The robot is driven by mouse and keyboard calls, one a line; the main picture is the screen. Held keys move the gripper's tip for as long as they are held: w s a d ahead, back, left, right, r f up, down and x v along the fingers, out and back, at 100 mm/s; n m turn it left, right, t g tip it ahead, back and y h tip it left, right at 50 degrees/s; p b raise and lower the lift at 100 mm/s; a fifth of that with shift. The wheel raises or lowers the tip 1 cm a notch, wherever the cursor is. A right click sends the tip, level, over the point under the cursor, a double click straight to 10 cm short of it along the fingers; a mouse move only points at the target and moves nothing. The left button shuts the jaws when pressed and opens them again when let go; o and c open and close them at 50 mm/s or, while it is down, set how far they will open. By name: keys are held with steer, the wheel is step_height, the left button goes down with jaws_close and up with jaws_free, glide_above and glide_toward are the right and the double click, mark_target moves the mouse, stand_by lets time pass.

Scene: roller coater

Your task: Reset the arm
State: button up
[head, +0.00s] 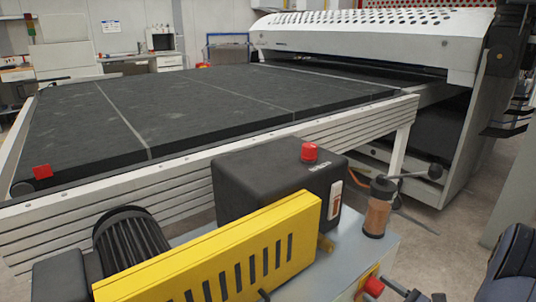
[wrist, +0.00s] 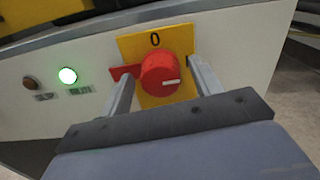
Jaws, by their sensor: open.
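In the wrist view my gripper (wrist: 162,68) is open. Its two grey fingers stand on either side of a red rotary switch (wrist: 160,74), with nothing gripped that I can see. The switch sits on a yellow plate (wrist: 178,44) marked 0, and a red piece sticks out to its left. Whether a finger touches the switch I cannot tell. My gripper does not show clearly in the head view.
Left of the switch, the pale panel (wrist: 102,55) carries a lit green lamp (wrist: 67,75) and a dark brown button (wrist: 31,83). The head view shows a black conveyor bed (head: 190,105), a yellow slotted guard (head: 215,255), a black box with a red button (head: 309,151) and a crank handle (head: 378,205).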

steer(key=n+b, duration=0.2)
steer(key=n, duration=0.1)
steer(key=n+b, duration=0.1)
steer(key=b, duration=0.1)
steer(key=shift+f, duration=0.25)
steer(key=shift+r+n+b, duration=0.2)
steer(key=shift+n+b, duration=0.6)
steer(key=shift+n, duration=0.4)
steer(key=shift+s+a, duration=0.1)
steer(key=shift+a, duration=0.05)
